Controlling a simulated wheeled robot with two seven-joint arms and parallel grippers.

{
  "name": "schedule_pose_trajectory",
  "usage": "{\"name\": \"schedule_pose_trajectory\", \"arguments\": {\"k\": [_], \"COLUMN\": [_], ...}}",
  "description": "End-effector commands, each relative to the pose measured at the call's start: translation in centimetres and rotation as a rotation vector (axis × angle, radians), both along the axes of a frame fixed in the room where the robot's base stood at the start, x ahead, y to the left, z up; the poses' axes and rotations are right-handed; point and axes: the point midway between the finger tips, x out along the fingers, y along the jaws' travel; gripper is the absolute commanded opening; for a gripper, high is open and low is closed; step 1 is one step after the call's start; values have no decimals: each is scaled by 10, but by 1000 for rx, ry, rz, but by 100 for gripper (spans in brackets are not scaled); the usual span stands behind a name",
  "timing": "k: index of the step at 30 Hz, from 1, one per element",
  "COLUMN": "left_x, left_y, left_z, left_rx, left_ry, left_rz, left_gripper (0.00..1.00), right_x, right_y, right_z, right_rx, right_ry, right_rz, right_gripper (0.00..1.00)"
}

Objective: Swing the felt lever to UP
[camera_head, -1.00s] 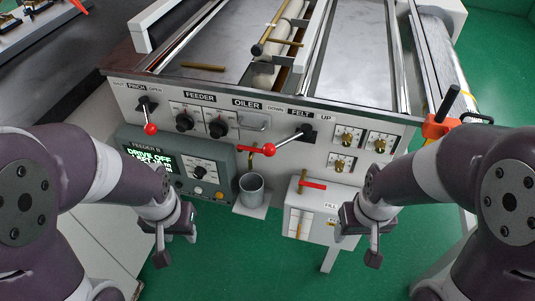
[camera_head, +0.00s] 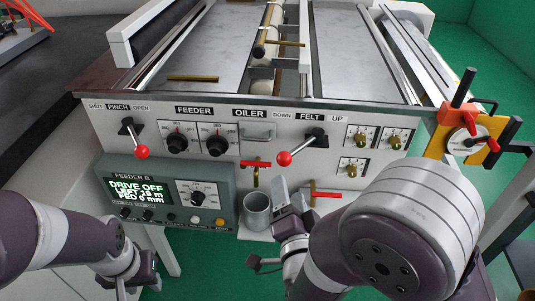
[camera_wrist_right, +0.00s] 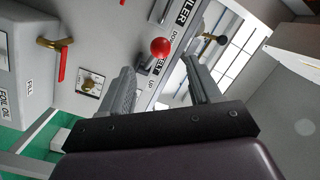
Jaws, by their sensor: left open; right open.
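The felt lever (camera_head: 302,148) is on the machine's front panel between the DOWN and UP labels. Its black pivot is at the panel and its red ball (camera_head: 284,158) points down and left, toward the DOWN side. My right gripper (camera_head: 288,191) is open just below the ball in the head view. In the right wrist view the red ball (camera_wrist_right: 160,47) shows in the gap between the open fingers (camera_wrist_right: 158,68), near the fingertips; I cannot tell whether they touch it. My left gripper (camera_head: 136,279) is open and empty at the lower left, below the feeder display.
The pinch lever (camera_head: 135,140) with its own red ball is further left. A red-handled valve (camera_head: 256,165) and a metal cup (camera_head: 257,209) sit just left of my right gripper. Brass knobs (camera_head: 355,166) are to the right. A foil oil box (camera_wrist_right: 22,60) shows in the wrist view.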

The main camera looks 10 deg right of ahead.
Motion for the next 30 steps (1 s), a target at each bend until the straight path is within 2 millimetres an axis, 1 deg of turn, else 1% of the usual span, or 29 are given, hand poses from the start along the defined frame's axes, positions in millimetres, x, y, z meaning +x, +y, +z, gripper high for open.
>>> {"name": "schedule_pose_trajectory", "arguments": {"k": [2, 5, 9, 12, 16, 18, 22, 30], "left_x": [0, 0, 0, 0, 0, 0, 0, 0], "left_y": [0, 0, 0, 0, 0, 0, 0, 0], "left_z": [1, 3, 7, 9, 11, 12, 12, 12], "left_rx": [0, 0, 0, 0, 0, 0, 0, 0], "left_ry": [0, 0, 0, 0, 0, 0, 0, 0], "left_rz": [0, 0, 0, 0, 0, 0, 0, 0], "left_gripper": [43, 43, 43, 43, 43, 43, 43, 43], "right_x": [6, 24, 60, 84, 107, 115, 124, 126], "right_y": [-1, -3, -6, -8, -9, -10, -10, -10], "right_z": [4, 4, 4, 4, 4, 3, 3, 3], "right_rx": [27, 30, 28, 28, 27, 27, 26, 26], "right_ry": [-18, -17, -15, -15, -15, -15, -13, -14], "right_rz": [-3, -6, -5, -2, 0, 0, 2, 2], "right_gripper": [63, 63, 63, 63, 63, 63, 63, 63]}}
